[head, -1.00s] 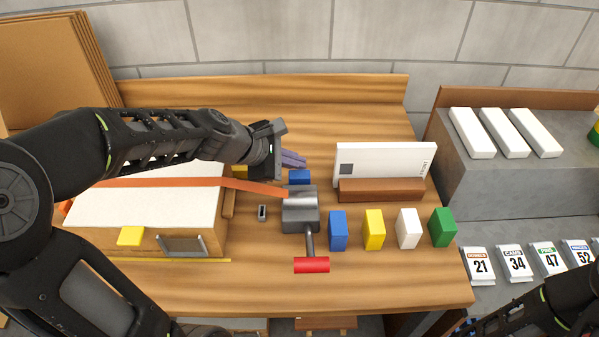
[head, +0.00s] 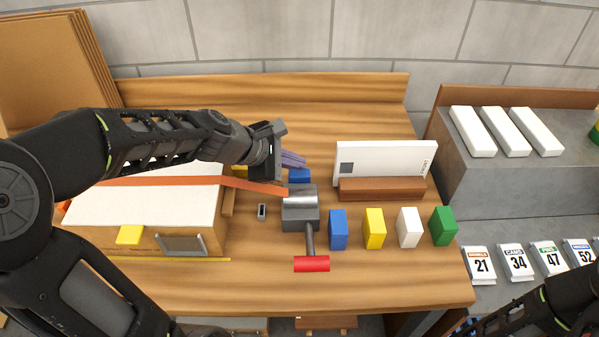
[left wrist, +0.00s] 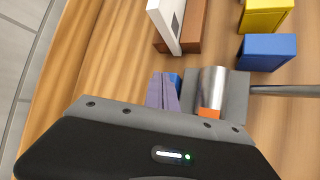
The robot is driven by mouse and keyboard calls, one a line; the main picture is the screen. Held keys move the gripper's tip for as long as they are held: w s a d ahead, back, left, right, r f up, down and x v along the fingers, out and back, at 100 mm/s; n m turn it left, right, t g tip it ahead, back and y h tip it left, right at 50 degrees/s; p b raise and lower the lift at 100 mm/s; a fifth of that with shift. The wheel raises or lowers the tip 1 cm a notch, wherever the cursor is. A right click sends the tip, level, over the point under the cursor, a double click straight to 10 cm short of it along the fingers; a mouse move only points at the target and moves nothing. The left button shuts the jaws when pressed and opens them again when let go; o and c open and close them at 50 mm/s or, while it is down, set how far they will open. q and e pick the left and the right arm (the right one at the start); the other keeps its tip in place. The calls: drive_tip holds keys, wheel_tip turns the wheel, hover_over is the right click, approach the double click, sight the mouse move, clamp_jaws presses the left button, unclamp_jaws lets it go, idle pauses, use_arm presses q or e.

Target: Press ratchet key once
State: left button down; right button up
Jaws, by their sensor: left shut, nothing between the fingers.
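The ratchet (head: 300,214) is a grey block with a shiny metal roller, and an orange strap (head: 200,183) runs into it from the left. A rod leads from it to a red handle (head: 312,264) at the front. A small blue block (head: 300,175), possibly the key, sits just behind the ratchet. My left gripper (head: 300,161) is shut and empty, its purple fingers just behind and above this blue block. In the left wrist view the fingers (left wrist: 163,78) hide most of the blue block, beside the ratchet (left wrist: 232,95). I cannot tell whether they touch it.
Blue (head: 338,230), yellow (head: 374,228), white (head: 409,227) and green (head: 443,227) blocks stand right of the ratchet. A white panel (head: 385,160) stands in a brown holder behind them. A strapped white-topped box (head: 130,208) is at left. Bare table lies in front.

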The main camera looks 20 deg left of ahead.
sight(296, 174)
use_arm(q)
drive_tip(key=shift+f+b, duration=0.75)
drive_tip(key=shift+f, duration=0.2)
idle(0.9)
drive_tip(key=shift+r, duration=0.1)
drive_tip(key=shift+r+p, duration=1.15)
drive_tip(key=shift+p, duration=0.1)
wheel_tip(296, 174, up, 5)
drive_tip(key=p, duration=0.5)
idle(0.6)
